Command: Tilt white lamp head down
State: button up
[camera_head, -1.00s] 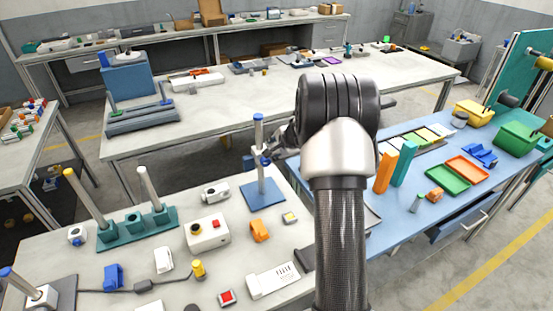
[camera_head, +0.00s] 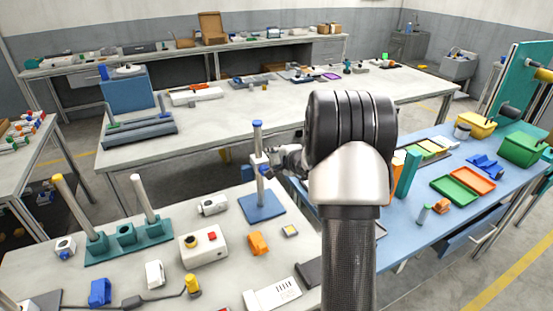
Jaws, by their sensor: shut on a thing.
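A slim metal post with a blue cap (camera_head: 257,124) stands upright on a square blue base (camera_head: 262,208) on the near white table. A small white head (camera_head: 258,159) sits partway up the post, with a blue knob-like part (camera_head: 264,170) at its lower right. I take this white piece for the lamp head; its tilt is too small to read. My gripper (camera_head: 274,163) reaches in from the right at the head's height and is shut on it. The fingertips are tiny and partly unclear, and my thick dark arm hides much of the wrist side.
The near table (camera_head: 215,280) holds a white box with a red button (camera_head: 204,246), an orange block (camera_head: 258,243) and a teal stand with posts (camera_head: 128,240). A blue table (camera_head: 410,232) with green and orange trays lies right, beyond my arm.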

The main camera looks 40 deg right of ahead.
jog(key=shift+a, duration=0.1)
jog(key=o, duration=1.1)
jog(key=v, duration=1.2)
